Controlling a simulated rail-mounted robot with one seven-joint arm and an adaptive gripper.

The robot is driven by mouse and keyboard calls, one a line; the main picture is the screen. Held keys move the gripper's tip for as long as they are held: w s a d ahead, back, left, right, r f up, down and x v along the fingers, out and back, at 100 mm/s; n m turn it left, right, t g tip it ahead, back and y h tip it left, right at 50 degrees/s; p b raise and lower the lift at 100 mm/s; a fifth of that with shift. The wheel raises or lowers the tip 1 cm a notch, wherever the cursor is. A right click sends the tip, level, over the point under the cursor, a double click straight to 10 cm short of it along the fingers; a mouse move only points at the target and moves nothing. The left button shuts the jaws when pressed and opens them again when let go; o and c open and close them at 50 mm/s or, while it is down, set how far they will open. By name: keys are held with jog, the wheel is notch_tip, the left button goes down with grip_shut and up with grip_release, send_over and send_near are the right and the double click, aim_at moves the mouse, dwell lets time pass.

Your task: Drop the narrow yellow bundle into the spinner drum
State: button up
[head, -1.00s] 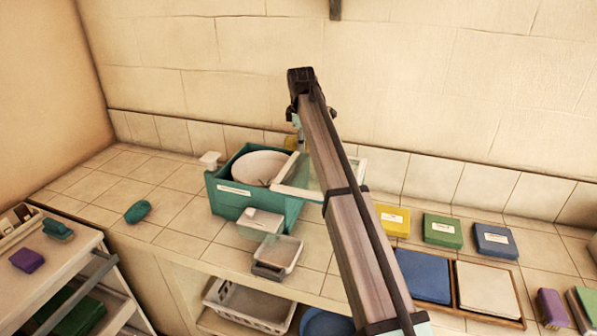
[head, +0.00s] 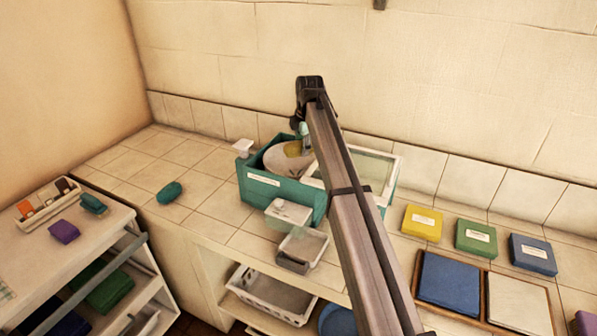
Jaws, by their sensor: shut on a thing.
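The teal washer box (head: 262,187) stands on the tiled counter, with the round pale spinner drum (head: 278,165) in its left part. A yellow bundle (head: 294,148) shows over the back right of the drum, partly hidden by my arm. My gripper (head: 303,139) is above the drum and shut on the yellow bundle. My arm hides much of the fingers. I cannot tell how high the bundle is above the drum.
A framed clear lid (head: 372,170) covers the box's right part. A small white stand (head: 243,147) is left of the box. A clear tub (head: 287,212) and a tray (head: 303,247) sit in front. Yellow (head: 422,223), green (head: 476,237) and blue (head: 532,254) blocks lie at right.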

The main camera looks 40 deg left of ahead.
jog(key=shift+d+b+x, duration=0.25)
jog(key=shift+b+x, duration=0.15)
jog(key=shift+x, duration=0.9)
jog(key=shift+s+f, duration=0.1)
jog(key=o, duration=1.4)
jog(key=shift+c, duration=0.2)
jog(key=v, duration=1.2)
jog(key=shift+d, duration=0.1)
